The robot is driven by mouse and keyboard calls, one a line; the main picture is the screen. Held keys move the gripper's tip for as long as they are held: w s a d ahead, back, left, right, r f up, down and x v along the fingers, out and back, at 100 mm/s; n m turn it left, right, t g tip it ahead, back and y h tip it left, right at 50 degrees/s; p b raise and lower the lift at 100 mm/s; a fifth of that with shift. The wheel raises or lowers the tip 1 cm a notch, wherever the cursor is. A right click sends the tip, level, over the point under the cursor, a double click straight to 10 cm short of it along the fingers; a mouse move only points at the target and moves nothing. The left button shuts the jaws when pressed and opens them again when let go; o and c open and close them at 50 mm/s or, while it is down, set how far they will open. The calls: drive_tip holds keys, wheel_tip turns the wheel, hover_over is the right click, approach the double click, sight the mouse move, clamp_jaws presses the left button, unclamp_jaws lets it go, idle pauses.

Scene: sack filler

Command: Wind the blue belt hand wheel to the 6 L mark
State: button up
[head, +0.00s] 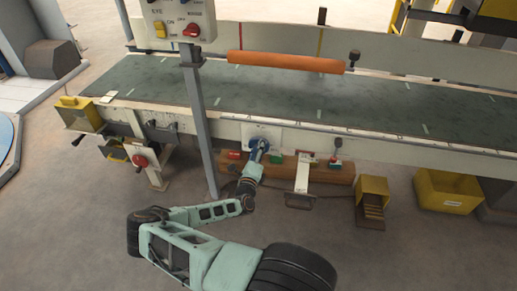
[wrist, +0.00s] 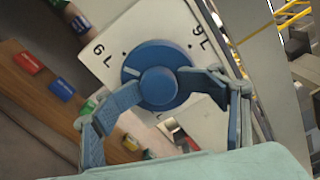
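The blue belt hand wheel (wrist: 158,56) is a round disc with a raised hub, set on a white dial plate (wrist: 112,68). The plate carries a 6 L label at upper left and a 9 L label at upper right in the wrist view. A pale line on the wheel's left side points toward the 6 L side; whether it meets the dot exactly I cannot tell. My gripper (wrist: 160,84) has its two fingers on opposite sides of the hub, apparently touching it. In the head view the wheel (head: 258,144) is partly hidden by my gripper (head: 256,153), on the conveyor's front.
A grey post (head: 195,110) with a control box stands left of my arm. Red and green labelled blocks and a brown beam (head: 329,170) are close below the wheel. Yellow bins (head: 448,191) stand at right.

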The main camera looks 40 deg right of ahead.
drive_tip(key=p+v, duration=0.3)
drive_tip(key=v, duration=0.5)
drive_tip(key=shift+s+a, duration=0.2)
idle(0.5)
idle(0.4)
